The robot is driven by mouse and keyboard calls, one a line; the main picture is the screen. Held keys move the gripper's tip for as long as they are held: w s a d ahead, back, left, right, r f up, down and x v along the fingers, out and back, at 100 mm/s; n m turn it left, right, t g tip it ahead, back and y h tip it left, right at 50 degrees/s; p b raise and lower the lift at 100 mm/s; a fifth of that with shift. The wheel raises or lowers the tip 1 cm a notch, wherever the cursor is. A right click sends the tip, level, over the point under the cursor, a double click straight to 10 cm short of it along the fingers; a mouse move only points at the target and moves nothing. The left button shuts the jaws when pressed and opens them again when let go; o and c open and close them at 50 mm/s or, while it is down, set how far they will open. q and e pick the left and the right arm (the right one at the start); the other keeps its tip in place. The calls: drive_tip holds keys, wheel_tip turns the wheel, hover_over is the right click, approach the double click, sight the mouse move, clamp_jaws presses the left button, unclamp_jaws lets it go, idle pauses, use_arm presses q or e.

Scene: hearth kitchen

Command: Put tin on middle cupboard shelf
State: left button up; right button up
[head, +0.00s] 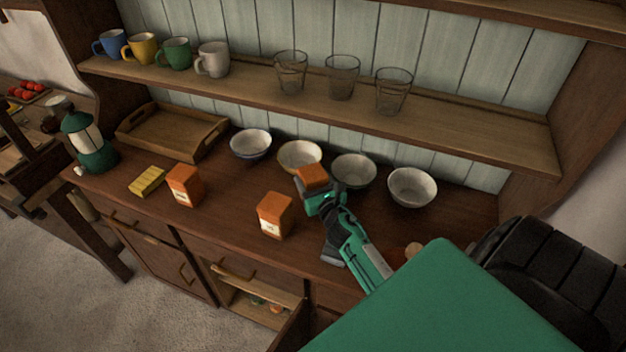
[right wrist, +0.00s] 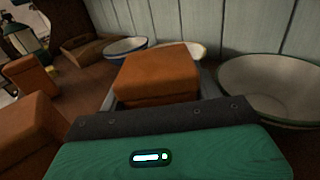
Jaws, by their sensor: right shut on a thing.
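My right gripper (head: 318,192) is shut on an orange tin (head: 312,176), held above the cupboard's worktop in front of the bowls. The held tin fills the middle of the right wrist view (right wrist: 157,75), with a grey finger on each side. A second orange tin with a pale label (head: 274,215) stands on the worktop left of the gripper. A third orange tin (head: 185,185) stands further left. The middle cupboard shelf (head: 455,128) runs above the worktop and carries mugs and glasses. My left gripper is not in view.
Several bowls, one of them white (head: 412,187), line the back of the worktop. A wooden tray (head: 175,132), a yellow block (head: 147,181) and a green lantern (head: 92,145) stand at left. Glasses (head: 393,92) occupy the shelf's middle; its right end is bare.

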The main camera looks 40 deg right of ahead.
drive_tip(key=shift+f, duration=0.2)
drive_tip(key=o, duration=1.2)
drive_tip(key=shift+r, duration=0.1)
